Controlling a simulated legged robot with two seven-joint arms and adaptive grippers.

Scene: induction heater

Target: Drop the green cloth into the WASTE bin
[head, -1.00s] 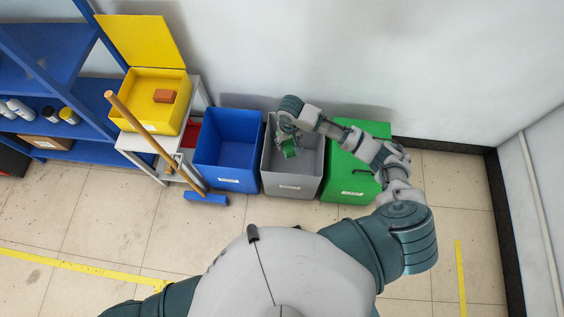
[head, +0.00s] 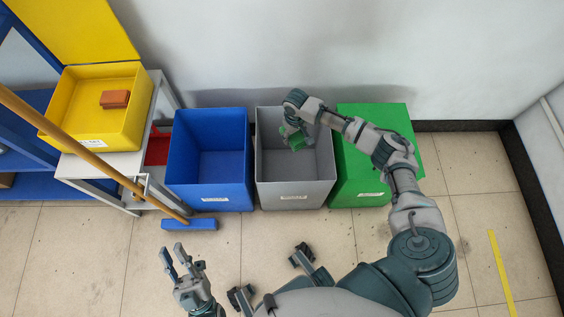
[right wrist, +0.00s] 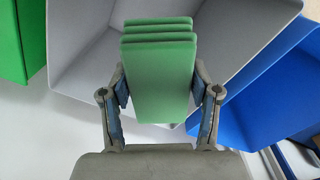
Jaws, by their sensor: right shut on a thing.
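The green cloth (head: 299,142) is in my right gripper (head: 287,132), above the open mouth of the grey bin (head: 295,189). In the right wrist view the cloth (right wrist: 158,75) looks like a folded stack, pinched between the two fingers of the right gripper (right wrist: 160,88). The grey bin's interior (right wrist: 82,38) shows behind it. The grey bin looks empty where I can see in; its front label is too small to read. My left gripper (head: 173,254) is open and empty, low in the head view, in front of the blue bin.
A blue bin (head: 208,185) stands left of the grey one and a green bin (head: 357,184) right of it, partly behind my right arm. A yellow box (head: 73,129) holding a brown block (head: 115,99) sits on a white stand. A broom (head: 95,160) leans there.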

